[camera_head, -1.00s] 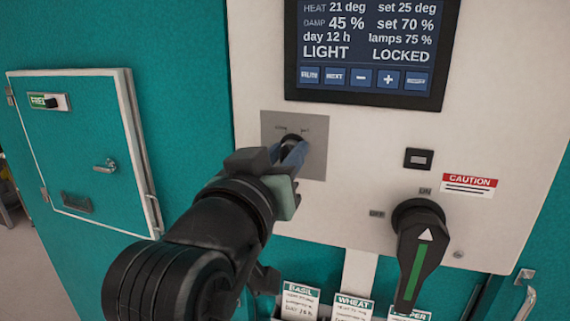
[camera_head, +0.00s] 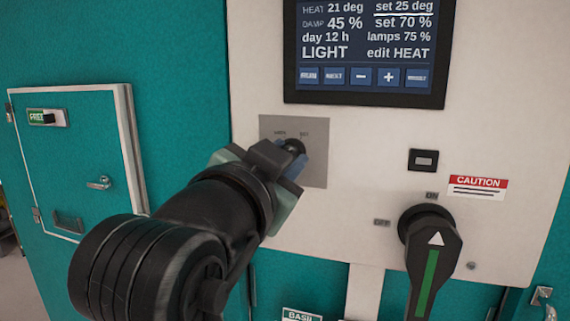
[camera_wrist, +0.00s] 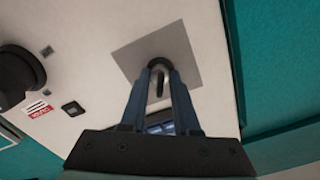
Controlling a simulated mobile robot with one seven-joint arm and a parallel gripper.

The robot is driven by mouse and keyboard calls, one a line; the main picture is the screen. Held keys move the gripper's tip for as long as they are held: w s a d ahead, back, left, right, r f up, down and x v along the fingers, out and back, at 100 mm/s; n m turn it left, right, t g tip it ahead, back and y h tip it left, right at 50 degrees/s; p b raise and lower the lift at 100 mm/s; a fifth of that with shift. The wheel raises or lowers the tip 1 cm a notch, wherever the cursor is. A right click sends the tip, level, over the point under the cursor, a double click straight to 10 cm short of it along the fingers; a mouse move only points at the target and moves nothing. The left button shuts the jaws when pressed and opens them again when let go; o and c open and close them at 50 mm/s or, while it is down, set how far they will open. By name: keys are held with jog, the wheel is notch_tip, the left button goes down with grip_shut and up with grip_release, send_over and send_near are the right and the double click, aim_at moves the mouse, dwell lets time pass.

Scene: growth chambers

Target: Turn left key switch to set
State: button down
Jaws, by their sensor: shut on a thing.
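The key switch (camera_head: 293,145) is a dark round knob on a square grey plate (camera_head: 314,165) on the white panel. Its plate has two small labels above the knob; the right one looks like "SET". My gripper (camera_head: 290,160) is shut on the key switch from the front. In the wrist view both blue fingers (camera_wrist: 160,88) stand on either side of the black key, at its dark ring (camera_wrist: 160,63). The display (camera_head: 366,45) above reads "edit HEAT", with "set 25 deg" underlined. My gripper hides part of the plate.
A large black rotary handle (camera_head: 432,255) with a green stripe sits at the lower right, below a caution label (camera_head: 478,187). A small black rocker (camera_head: 423,160) is between. A teal hatch door (camera_head: 75,165) is at the left.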

jog(key=shift+r, duration=0.1)
dwell(0.4)
jog(key=c, duration=1)
grip_release()
jog(key=b+v, duration=0.3)
jog(key=v, duration=1)
jog(key=shift+b, duration=0.4)
jog(key=s+d+r+n+t+y, duration=0.1)
jog(key=r+n+t+y, duration=0.1)
jog(key=n+t, duration=0.1)
jog(key=s+d+r+n+t+y, duration=0.1)
jog(key=r+n+t, duration=0.2)
jog(key=d+r+n+t+y, duration=0.1)
jog(key=r+n+t+y, duration=0.1)
jog(key=r+n+t, duration=0.1)
jog(key=shift+s+d+n+t+y, duration=0.3)
jog(key=shift+s+t, duration=0.1)
jog(key=shift+t, duration=0.2)
